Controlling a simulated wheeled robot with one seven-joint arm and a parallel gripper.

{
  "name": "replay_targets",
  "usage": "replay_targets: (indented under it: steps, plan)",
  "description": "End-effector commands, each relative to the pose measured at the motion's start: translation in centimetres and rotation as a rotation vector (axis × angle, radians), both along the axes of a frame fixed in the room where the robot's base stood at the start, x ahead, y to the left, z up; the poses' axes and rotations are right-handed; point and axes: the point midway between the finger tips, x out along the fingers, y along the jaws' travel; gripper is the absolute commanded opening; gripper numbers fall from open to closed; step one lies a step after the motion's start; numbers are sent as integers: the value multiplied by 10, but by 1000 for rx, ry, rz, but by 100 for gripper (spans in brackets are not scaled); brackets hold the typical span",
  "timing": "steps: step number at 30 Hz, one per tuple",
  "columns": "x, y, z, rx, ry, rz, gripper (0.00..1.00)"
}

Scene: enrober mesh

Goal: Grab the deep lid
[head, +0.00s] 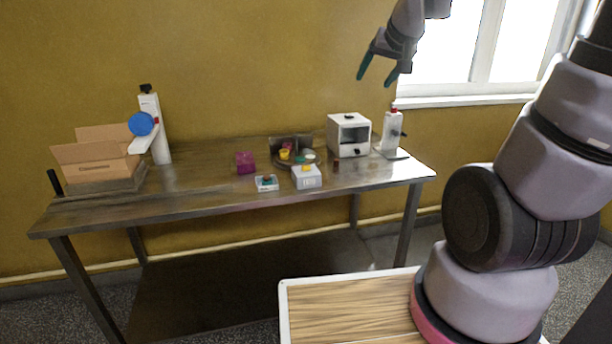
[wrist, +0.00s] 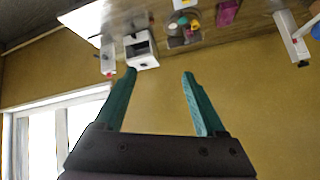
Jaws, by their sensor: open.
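My gripper (head: 376,80) is open and empty, high in the air above the right part of the table, in front of the wall. In the wrist view my gripper (wrist: 160,73) shows two teal fingers spread apart with nothing between them. I cannot tell which small item is the deep lid. Candidates sit in a cluster on the table: a yellow cup-like piece (head: 285,154), a green piece (head: 300,160) and a pale round piece (head: 309,155) on a dark round tray (head: 281,163). The cluster also shows small in the wrist view, by the pale round piece (wrist: 173,26).
The metal table (head: 200,184) also holds a magenta box (head: 245,162), a grey box (head: 307,180), a small pale tray (head: 266,187), a white machine (head: 350,135), a white dispenser (head: 391,133), a cardboard box (head: 95,165) and a blue-disc stand (head: 155,130). The left-middle tabletop is clear.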

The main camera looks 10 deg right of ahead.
Motion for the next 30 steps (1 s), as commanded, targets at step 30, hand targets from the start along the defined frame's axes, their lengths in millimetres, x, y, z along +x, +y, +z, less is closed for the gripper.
replay_targets:
  steps: [30]
  plan:
    - [175, 87, -290, -164, -627, 164, 72]
